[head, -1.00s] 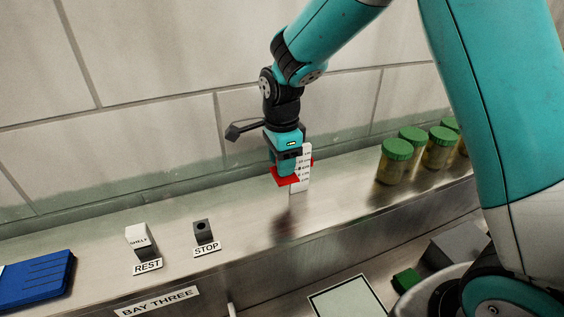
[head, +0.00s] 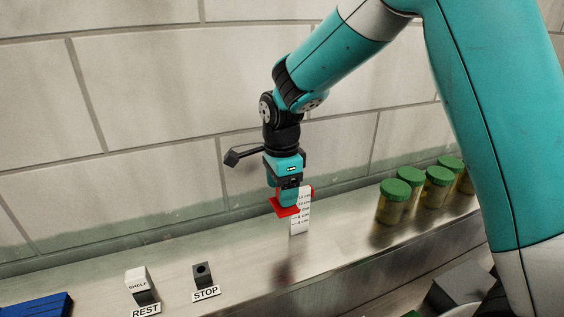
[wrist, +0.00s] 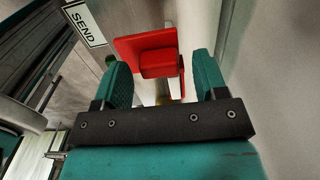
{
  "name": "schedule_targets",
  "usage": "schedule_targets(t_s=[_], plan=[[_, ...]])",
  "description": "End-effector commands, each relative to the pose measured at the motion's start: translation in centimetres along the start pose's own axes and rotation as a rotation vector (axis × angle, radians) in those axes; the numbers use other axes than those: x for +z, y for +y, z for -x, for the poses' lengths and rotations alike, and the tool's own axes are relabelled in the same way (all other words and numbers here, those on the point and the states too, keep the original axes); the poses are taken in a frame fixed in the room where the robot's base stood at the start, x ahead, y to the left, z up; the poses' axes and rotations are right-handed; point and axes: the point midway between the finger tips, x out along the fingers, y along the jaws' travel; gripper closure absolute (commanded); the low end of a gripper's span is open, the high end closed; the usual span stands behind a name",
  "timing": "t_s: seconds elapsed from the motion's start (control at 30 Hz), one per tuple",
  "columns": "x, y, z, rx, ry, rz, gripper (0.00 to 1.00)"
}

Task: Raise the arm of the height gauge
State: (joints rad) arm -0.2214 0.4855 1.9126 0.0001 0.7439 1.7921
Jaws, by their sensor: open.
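In the wrist view the red arm (wrist: 158,63) shows a raised block between the two fingers of my open gripper (wrist: 160,68), with a gap visible on each side. Whether any fingertip touches the red part elsewhere is hidden.
Several green-lidded jars (head: 394,203) stand right of the gauge. A REST-labelled block (head: 139,284) and a STOP-labelled block (head: 202,274) stand to the left, beyond a clear stretch of ledge. A blue item (head: 35,306) lies at the far left. The tiled wall (head: 150,90) is close behind.

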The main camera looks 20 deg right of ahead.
Motion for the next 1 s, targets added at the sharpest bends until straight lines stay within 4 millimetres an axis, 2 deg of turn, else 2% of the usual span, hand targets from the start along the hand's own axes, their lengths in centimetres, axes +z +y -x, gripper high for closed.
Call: schedule_targets(t_s=[0.17,0.4,0.6,0.8,1.0], plan=[[0.0,-0.1,3.0,-0.009,-0.002,0.0,0.34],[0.0,-0.1,9.2,-0.01,-0.002,0.0,0.34],[0.0,-0.1,13.7,-0.008,-0.002,0.0,0.34],[0.0,0.0,16.2,-0.004,-0.001,0.0,0.34],[0.0,0.0,16.9,-0.002,0.0,0.0,0.34]])
